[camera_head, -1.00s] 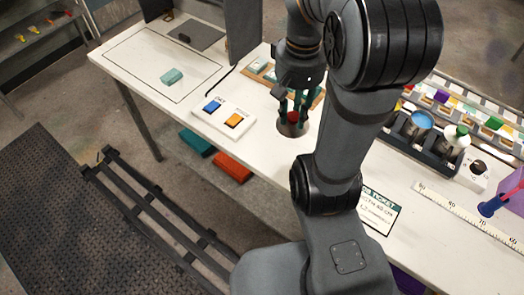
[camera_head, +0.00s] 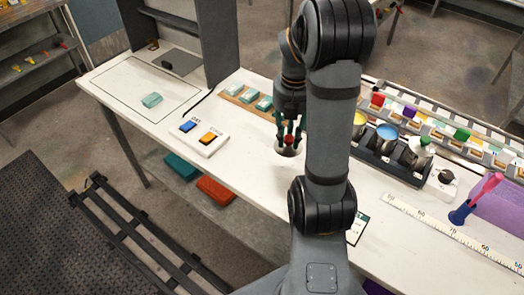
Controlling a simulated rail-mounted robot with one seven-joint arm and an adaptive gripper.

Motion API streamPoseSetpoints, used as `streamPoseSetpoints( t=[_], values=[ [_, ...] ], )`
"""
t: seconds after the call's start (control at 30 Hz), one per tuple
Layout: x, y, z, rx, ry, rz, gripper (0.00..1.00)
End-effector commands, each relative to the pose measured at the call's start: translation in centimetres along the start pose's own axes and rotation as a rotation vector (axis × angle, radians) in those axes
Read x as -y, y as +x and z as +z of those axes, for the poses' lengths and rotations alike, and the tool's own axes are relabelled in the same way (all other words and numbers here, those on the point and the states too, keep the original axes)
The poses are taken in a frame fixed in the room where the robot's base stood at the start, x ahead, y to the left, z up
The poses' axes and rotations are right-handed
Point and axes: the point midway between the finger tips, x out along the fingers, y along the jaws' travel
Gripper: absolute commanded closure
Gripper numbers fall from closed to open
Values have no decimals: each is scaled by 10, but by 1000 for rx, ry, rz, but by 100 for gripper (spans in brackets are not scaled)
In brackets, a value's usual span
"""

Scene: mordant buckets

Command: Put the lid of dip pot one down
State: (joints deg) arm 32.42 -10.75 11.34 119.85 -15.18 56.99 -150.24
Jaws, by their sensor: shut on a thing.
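My gripper (camera_head: 288,137) points down over the white table, with its dark green fingers shut on the red knob of a round grey lid (camera_head: 288,152). The lid is level and at or just above the tabletop; I cannot tell if it touches. To the right, a dark rack (camera_head: 385,165) holds a pot with yellow liquid (camera_head: 360,119), partly hidden by my arm, and an open pot with blue liquid (camera_head: 387,132). A third pot (camera_head: 412,156) there has a lid with a green knob (camera_head: 425,141). Pot numbers are not readable.
A white box with blue and orange buttons (camera_head: 199,139) lies left of the lid. A wooden strip with teal blocks (camera_head: 243,97) lies behind it. Bare tabletop surrounds the lid.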

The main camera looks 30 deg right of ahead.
Motion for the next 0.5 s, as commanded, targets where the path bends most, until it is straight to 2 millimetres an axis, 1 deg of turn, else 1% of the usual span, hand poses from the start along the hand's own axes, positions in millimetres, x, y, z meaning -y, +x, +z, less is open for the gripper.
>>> streamPoseSetpoints(
  t=[0.07, 0.17, 0.4, 0.5],
  values=[
    [-3, 4, 3, -2, -34, -1, 100],
    [-17, 12, 5, -3, -53, -3, 100],
    [-73, 45, 14, -3, -51, -4, 100],
    [-92, 57, 17, -3, -48, -3, 100]
  ],
)
